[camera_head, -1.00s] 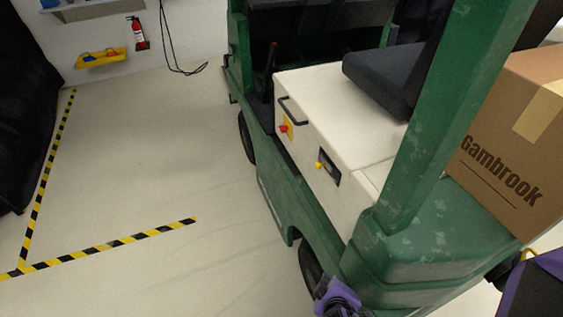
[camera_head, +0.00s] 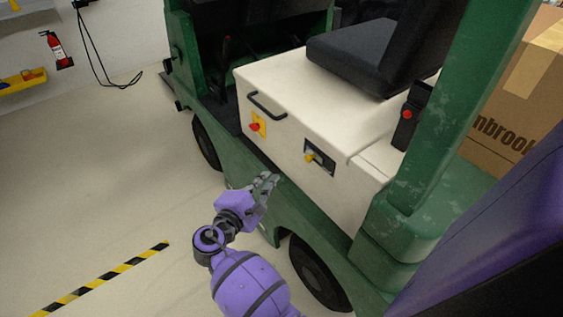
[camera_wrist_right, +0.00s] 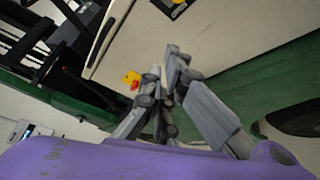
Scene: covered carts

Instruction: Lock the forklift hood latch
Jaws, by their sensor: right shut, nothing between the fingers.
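The cream forklift hood (camera_head: 290,115) is down on the green forklift body (camera_head: 230,160). The latch (camera_head: 312,158) is a yellow knob in a dark recessed plate on the hood's side; part of it shows at the top of the right wrist view (camera_wrist_right: 176,4). My right gripper (camera_head: 269,180) is shut and empty, in front of the forklift's side, below and left of the latch and apart from it. Its grey fingers (camera_wrist_right: 172,65) come together in the right wrist view. My left gripper is not in view.
A red knob on a yellow plate (camera_head: 257,126) and a black handle (camera_head: 266,107) sit left of the latch. A black seat (camera_head: 365,55) is on the hood. A cardboard box (camera_head: 500,120) stands at the right. The floor at left is clear.

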